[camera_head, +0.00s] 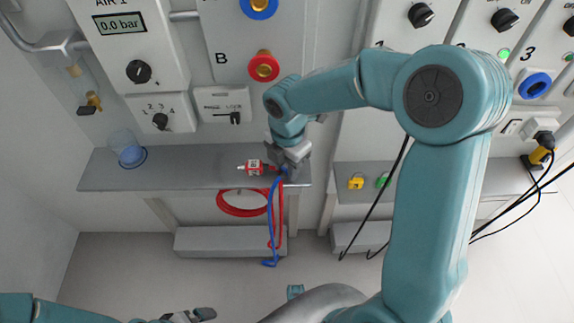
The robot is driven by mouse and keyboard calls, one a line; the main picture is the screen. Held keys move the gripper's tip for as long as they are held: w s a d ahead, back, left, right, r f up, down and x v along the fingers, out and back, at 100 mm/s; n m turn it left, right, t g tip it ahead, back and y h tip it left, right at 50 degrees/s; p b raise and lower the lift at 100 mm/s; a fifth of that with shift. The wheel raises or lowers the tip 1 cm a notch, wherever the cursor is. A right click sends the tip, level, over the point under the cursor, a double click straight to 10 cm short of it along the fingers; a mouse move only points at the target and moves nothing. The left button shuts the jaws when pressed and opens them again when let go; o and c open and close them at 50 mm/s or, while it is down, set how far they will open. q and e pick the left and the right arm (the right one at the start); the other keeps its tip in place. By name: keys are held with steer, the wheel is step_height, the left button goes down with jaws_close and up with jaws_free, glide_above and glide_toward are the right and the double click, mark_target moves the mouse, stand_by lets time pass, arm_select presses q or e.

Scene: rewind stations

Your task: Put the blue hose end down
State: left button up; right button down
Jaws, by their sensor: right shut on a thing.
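The blue hose (271,220) hangs in a narrow loop over the front of the grey shelf (190,168), below my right gripper. My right gripper (284,168) is shut on the blue hose end at the shelf's right part. The fingers mostly hide that end, and I cannot tell whether it touches the shelf. A red and silver fitting (256,167) lies on the shelf just left of the gripper. My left gripper (193,316) is low at the bottom edge, far from the hose, and its jaw opening is unclear.
A coiled red hose (240,211) hangs below the shelf, beside the blue one. A clear cup with a blue base (131,156) stands on the shelf's left. Yellow (356,183) and green (382,181) pieces sit on the right shelf. The left shelf's middle is clear.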

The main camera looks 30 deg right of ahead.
steer(key=shift+f, duration=0.1)
steer(key=c, duration=0.8)
jaws_free()
steer(key=shift+r, duration=0.35)
step_height(320, 180, up, 7)
steer(key=shift+r+p, duration=0.1)
steer(key=shift+p, duration=0.75)
steer(key=shift+s, duration=0.1)
